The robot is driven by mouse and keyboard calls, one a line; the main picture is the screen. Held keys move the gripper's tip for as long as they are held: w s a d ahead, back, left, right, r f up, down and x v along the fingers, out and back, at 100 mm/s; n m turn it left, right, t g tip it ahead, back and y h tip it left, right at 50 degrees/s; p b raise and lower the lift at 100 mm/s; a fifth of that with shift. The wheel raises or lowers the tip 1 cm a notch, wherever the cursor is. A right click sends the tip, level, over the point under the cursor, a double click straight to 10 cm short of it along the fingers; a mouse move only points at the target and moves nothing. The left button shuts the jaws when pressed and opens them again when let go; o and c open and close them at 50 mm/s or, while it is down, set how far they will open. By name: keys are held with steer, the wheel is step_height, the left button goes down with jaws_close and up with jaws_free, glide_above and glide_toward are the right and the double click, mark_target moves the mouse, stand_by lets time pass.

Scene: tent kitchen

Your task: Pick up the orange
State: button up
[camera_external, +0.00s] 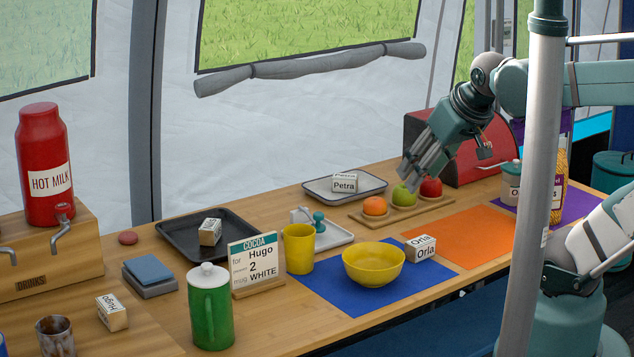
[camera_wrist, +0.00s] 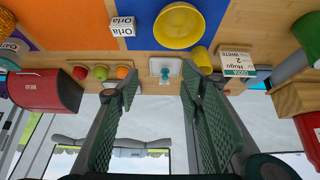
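The orange (camera_external: 375,206) sits at the left end of a small wooden board (camera_external: 392,216), beside a green apple (camera_external: 402,196) and a red apple (camera_external: 431,187). My gripper (camera_external: 418,180) is above the board, tilted downward, and in the outside view its fingertips overlap the green apple. I cannot tell whether they touch it.
A red bread bin (camera_external: 460,148) stands behind the fruit. A grey tray with a Petra block (camera_external: 344,184) lies behind the orange. A yellow bowl (camera_external: 373,264) on a blue mat (camera_external: 335,300) and an Orla block (camera_external: 420,250) are in front. The orange mat (camera_external: 465,236) has free room.

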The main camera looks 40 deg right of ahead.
steer(key=o, duration=0.5)
steer(key=shift+w+r, duration=0.1)
